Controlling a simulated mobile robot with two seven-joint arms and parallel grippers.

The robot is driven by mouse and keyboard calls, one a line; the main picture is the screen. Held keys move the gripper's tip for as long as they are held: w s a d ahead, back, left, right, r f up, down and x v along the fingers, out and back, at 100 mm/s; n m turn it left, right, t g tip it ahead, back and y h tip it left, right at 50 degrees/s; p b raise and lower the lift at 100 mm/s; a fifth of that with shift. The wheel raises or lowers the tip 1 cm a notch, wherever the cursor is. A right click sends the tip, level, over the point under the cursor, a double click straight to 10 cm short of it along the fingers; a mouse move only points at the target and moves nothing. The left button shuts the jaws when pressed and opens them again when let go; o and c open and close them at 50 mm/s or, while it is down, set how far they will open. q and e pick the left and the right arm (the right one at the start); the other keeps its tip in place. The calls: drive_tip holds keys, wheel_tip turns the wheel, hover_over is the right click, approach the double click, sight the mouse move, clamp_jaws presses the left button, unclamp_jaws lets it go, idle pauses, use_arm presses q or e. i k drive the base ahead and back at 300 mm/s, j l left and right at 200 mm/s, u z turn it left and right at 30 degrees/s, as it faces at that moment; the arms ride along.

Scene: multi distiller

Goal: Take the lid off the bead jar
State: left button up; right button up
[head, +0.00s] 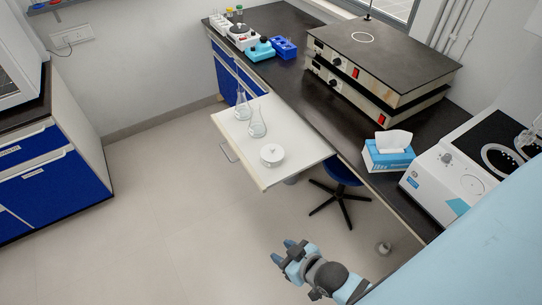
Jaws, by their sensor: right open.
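A small white round jar (272,158), which looks like the bead jar, stands upright on the white pull-out table (235,147). Its white lid (272,152) with a small knob is on top. Any beads inside are hidden. My right gripper (282,251) is open and empty at the bottom of the head view. It is in the air over the floor, nearer to me than the table and well apart from the jar. My left gripper does not show.
Two glass flasks (257,125) stand on the table behind the jar. The dark counter (330,120) carries a tissue box (388,155), stacked hotplates (380,65) and a white instrument (450,178). A blue stool (341,175) stands under the counter. The left floor is clear.

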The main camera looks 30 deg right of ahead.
sight(270, 154)
drive_tip(key=i+j, duration=0.1)
drive_tip(key=i, duration=0.5)
drive_tip(key=i+z, duration=0.15)
drive_tip(key=i, duration=0.5)
